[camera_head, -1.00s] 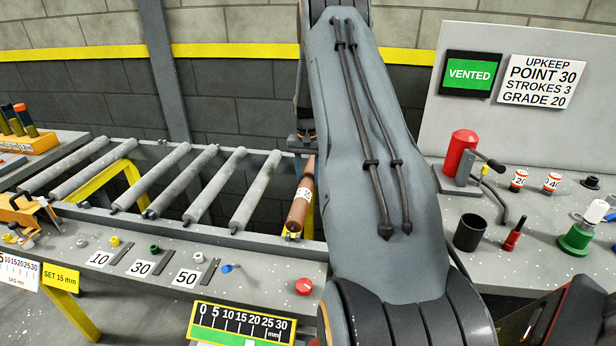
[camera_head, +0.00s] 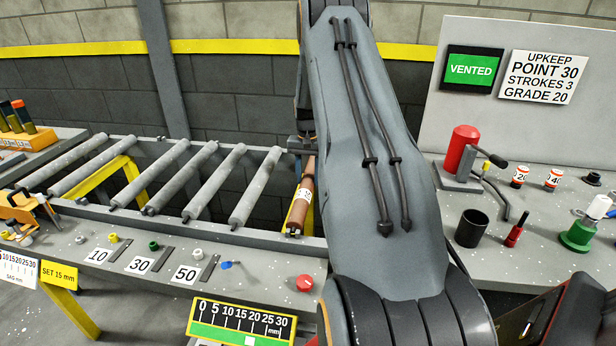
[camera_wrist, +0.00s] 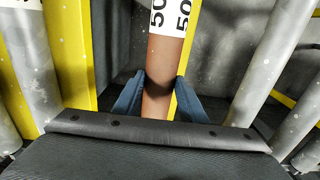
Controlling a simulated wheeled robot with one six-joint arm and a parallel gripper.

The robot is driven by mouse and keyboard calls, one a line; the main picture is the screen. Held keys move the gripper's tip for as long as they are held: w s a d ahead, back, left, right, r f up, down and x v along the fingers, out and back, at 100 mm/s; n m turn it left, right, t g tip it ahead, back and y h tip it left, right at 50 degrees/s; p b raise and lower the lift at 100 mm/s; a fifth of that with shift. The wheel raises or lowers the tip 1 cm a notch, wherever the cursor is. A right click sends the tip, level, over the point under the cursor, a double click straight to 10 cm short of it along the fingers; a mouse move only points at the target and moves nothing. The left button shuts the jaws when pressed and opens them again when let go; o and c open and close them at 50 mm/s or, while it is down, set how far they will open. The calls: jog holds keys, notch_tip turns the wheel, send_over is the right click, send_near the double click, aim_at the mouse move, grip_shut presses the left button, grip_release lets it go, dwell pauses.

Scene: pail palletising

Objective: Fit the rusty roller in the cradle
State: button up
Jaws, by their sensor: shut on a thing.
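The rusty roller (camera_head: 304,180) is a brown tube with a white label, at the right end of the row of grey rollers in the head view. In the wrist view the rusty roller (camera_wrist: 165,55) runs between the blue fingers of my gripper (camera_wrist: 161,82), and its label reads 50. My gripper is shut on it near one end. In the head view my gripper (camera_head: 303,148) is at the roller's far end, partly hidden by my arm. The roller's near end is close to the conveyor's front rail (camera_head: 200,229). I cannot tell which part is the cradle or whether the roller is seated.
A grey roller (camera_head: 253,188) lies just left of the rusty one. Yellow supports (camera_head: 110,180) stand below. The front bench holds tags 10, 30 and 50 and a red button (camera_head: 304,283). The right bench carries a red pump (camera_head: 463,150) and a dark cup (camera_head: 471,228).

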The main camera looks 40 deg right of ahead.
aim_at(308, 177)
jog(key=shift+f, duration=0.5)
jog(key=o, duration=1.2)
jog(key=shift+b, duration=0.3)
jog(key=shift+o, duration=0.8)
jog(key=shift+f, duration=0.15)
jog(key=shift+r+b, duration=1.15)
jog(key=shift+r, duration=2.85)
